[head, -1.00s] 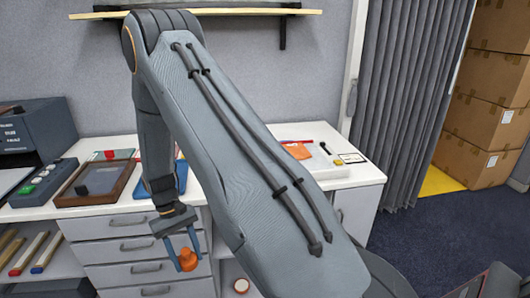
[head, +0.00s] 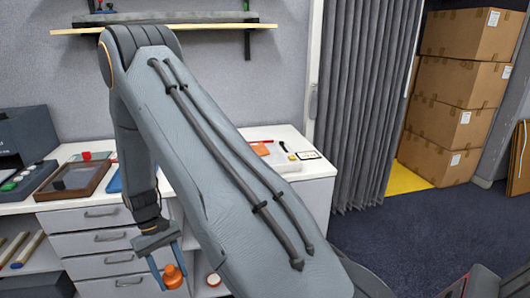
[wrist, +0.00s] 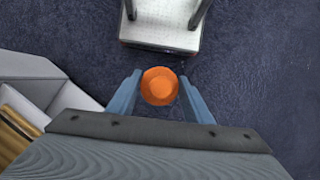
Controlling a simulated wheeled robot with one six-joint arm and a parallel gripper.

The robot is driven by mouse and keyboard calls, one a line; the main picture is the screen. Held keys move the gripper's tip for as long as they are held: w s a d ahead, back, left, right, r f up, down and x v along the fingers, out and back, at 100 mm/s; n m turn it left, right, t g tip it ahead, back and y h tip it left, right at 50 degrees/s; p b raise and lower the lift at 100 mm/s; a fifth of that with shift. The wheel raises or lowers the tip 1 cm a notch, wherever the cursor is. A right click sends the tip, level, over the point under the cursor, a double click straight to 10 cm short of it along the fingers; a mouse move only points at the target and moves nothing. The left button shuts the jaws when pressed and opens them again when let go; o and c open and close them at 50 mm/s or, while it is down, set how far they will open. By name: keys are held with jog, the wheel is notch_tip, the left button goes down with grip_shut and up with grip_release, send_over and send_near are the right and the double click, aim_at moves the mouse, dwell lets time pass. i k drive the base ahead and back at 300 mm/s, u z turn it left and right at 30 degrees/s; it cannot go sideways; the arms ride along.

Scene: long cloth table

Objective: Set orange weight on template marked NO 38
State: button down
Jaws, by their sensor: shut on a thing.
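The orange weight (head: 173,277) is held between the blue fingers of my gripper (head: 169,268), in front of the white drawer unit and below the counter top. In the wrist view the weight (wrist: 160,87) sits between the two fingertips of my gripper (wrist: 161,92), seen from above, with dark blue carpet beyond it. My gripper is shut on it. I cannot make out a template marked NO 38 in either view; my arm hides part of the counter.
The white counter (head: 285,133) carries a brown framed tray (head: 96,185) and an orange item (head: 261,149). In the wrist view a pale platform (wrist: 163,38) with dark posts stands ahead. Stacked cartons (head: 458,85) stand at right; the carpet (head: 400,230) before them is clear.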

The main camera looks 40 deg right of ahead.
aim_at(256, 149)
jog(key=z, duration=1)
